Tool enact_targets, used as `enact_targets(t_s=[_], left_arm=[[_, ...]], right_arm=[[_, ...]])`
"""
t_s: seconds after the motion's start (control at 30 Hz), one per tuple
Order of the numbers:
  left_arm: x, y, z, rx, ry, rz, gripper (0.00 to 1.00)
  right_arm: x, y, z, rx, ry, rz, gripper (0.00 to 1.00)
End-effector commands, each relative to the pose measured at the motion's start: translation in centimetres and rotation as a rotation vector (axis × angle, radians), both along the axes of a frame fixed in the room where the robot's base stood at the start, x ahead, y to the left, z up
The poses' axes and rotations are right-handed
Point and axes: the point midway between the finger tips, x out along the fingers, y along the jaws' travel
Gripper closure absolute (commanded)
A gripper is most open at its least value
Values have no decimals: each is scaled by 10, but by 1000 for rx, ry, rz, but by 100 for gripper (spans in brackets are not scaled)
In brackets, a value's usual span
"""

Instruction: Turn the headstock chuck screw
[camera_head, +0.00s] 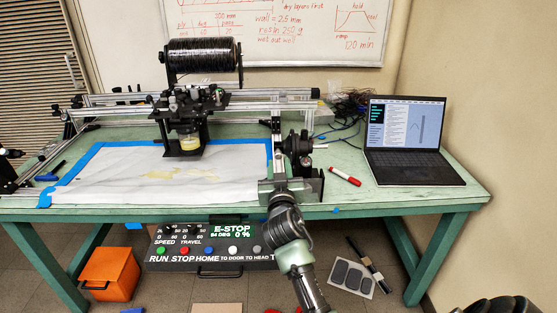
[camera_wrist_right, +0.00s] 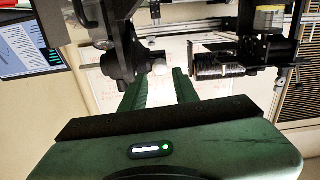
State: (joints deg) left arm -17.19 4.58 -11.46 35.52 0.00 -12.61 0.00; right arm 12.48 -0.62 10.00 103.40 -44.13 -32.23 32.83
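The black headstock (camera_head: 299,148) stands at the right end of the winding rig, on the table's front right part. It also shows in the right wrist view (camera_wrist_right: 122,45). My right gripper (camera_head: 282,178) is just in front of the headstock. In the right wrist view its two green fingers (camera_wrist_right: 162,80) are apart, with the chuck part beyond or between their tips; contact cannot be told. My left gripper is out of view.
The carriage (camera_head: 190,105) carries a black tow spool (camera_head: 204,58) above a white sheet (camera_head: 120,175). A red marker (camera_head: 345,176) and a laptop (camera_head: 408,135) lie right of the headstock. A control panel (camera_head: 212,248) hangs under the table's front edge.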

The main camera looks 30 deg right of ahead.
Motion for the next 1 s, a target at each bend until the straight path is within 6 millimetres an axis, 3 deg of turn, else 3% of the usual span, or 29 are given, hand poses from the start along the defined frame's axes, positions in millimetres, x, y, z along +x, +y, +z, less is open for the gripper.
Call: enact_targets(t_s=[0.3, 0.63, 0.67, 0.77, 1.0], left_arm=[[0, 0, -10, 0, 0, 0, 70], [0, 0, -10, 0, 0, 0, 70], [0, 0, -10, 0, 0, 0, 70], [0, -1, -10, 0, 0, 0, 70], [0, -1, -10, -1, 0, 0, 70]], right_arm=[[37, -22, -1, -1, 2, 1, 70], [41, -25, -1, 0, 2, 1, 70], [41, -25, -1, 0, 2, 1, 73], [41, -25, -1, 0, 2, 1, 100], [41, -25, -1, -6, 7, 1, 100]])
